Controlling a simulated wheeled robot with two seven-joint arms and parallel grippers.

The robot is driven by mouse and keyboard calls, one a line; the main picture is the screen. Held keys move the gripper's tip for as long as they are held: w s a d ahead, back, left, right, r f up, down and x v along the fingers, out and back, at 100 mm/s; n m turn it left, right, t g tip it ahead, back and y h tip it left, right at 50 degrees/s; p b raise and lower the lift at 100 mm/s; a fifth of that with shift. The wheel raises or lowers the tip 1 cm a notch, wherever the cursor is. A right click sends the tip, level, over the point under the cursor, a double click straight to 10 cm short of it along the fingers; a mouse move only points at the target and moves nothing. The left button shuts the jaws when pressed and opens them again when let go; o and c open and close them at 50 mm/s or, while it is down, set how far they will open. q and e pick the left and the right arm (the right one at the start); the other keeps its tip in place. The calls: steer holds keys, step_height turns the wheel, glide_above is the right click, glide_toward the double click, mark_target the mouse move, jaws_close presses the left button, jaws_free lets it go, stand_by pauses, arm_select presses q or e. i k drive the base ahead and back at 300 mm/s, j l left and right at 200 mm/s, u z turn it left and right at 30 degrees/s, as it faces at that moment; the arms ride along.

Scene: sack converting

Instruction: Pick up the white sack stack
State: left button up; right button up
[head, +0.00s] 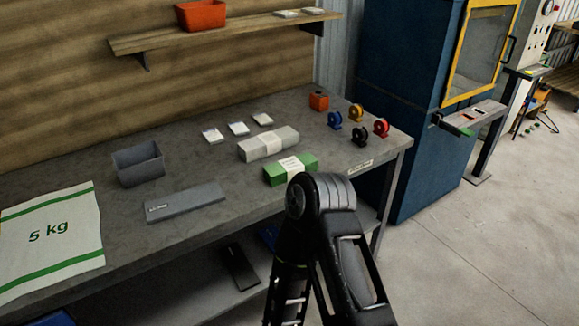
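A pale grey-white bundle with a white band, which looks like the white sack stack (284,138), lies flat on the grey workbench (110,215) in the head view. A green bundle with a white label band (304,173) lies just in front of it, a small gap apart. A large flat white sack printed "5 kg" with green stripes (50,258) lies at the bench's left end. A black arm link of mine rises in front of the bench, close to the green bundle in the picture. Neither of my grippers shows.
A grey bin (138,164) and a flat grey bar (185,202) lie left of the bundles. Small white packets (238,129) lie behind. A blue cabinet (405,100) stands beyond the bench.

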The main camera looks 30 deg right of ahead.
mark_target(269, 143)
steer(key=l+u, duration=0.2)
steer(key=l, duration=0.45)
steer(key=l+u, duration=0.25)
steer(key=l, duration=0.4)
steer(key=k+l+u, duration=0.2)
steer(key=l, duration=0.4)
steer(key=i+l, duration=0.05)
steer(key=i, duration=0.05)
